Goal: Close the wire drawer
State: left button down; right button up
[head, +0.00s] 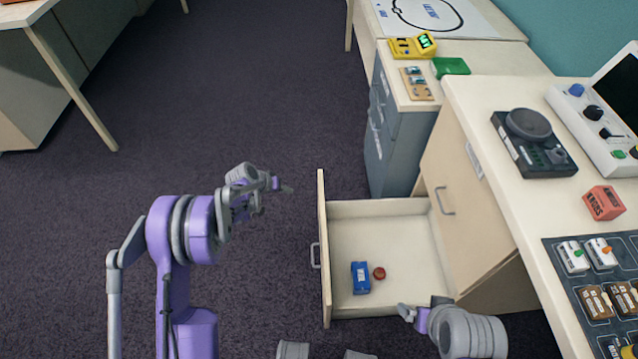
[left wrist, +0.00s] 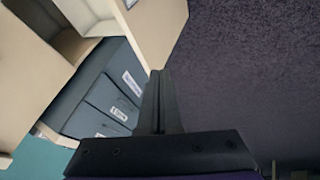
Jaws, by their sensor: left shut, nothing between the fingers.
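The wooden drawer (head: 390,210) is pulled well out of the light wood cabinet (head: 468,222) in the head view. Its front panel (head: 324,262), with a metal handle (head: 315,256), faces left. A blue box (head: 361,278) and a small red round thing (head: 379,273) lie inside. My left gripper (head: 284,187) is shut and empty, left of the front panel's far end and apart from it. Its closed fingers (left wrist: 160,100) also show in the left wrist view. My right gripper (head: 405,312) is by the drawer's near side; its fingers are too small to read, and contact is unclear.
A grey cabinet (head: 383,135) stands just beyond the drawer; it also shows in the left wrist view (left wrist: 103,100). The worktop (head: 470,95) at right bears a black device (head: 533,145) and a red block (head: 604,203). Open carpet (head: 230,90) lies left of the drawer.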

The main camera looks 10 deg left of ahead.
pick_arm(q)
jog(key=d+r+b+x, duration=0.1)
jog(key=d+x, duration=0.1)
jog(key=x, duration=1.1)
jog(key=shift+w+d+r, duration=0.2)
jog(key=shift+d, duration=0.2)
